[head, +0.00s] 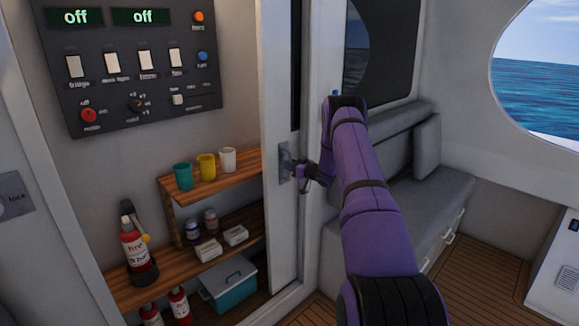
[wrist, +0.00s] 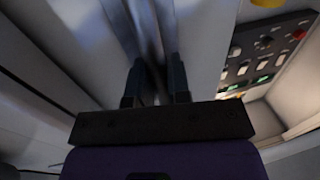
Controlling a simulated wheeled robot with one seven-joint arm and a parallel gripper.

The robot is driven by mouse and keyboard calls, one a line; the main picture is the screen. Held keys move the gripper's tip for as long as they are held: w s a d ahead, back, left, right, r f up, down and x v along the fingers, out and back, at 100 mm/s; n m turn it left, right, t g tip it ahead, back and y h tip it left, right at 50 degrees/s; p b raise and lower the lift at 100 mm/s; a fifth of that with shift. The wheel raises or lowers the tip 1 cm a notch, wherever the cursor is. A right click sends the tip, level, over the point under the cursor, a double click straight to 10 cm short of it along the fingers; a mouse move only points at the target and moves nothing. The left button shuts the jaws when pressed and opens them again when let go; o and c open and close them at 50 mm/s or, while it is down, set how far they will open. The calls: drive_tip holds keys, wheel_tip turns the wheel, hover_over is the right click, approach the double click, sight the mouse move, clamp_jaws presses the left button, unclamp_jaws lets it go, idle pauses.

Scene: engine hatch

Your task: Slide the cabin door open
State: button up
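The white cabin door (head: 280,238) shows as a narrow upright panel right of the shelves. A grey metal handle plate (head: 285,163) sits on it at mid-height. My gripper (head: 299,172) is at this handle, and my purple arm reaches to it from the lower right. In the wrist view the two dark fingers of my gripper (wrist: 157,80) are a small gap apart, with a grey upright bar (wrist: 154,45) between them. They look shut on the handle, though the contact is dim and blurred. Part of the door frame behind my arm is hidden.
Left of the door are wooden shelves (head: 228,172) with cups, jars, fire extinguishers and a teal box (head: 229,287). A switch panel (head: 135,60) is above, a lock plate (head: 14,195) at far left. A grey bench (head: 432,190) stands right, beside bare wooden floor.

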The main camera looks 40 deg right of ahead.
drive_tip(key=o, duration=0.4)
drive_tip(key=s, duration=0.3)
drive_tip(key=s+d, duration=0.1)
drive_tip(key=s, duration=0.3)
drive_tip(key=s+d, duration=0.1)
drive_tip(key=s, duration=0.2)
drive_tip(key=shift+s, duration=0.3)
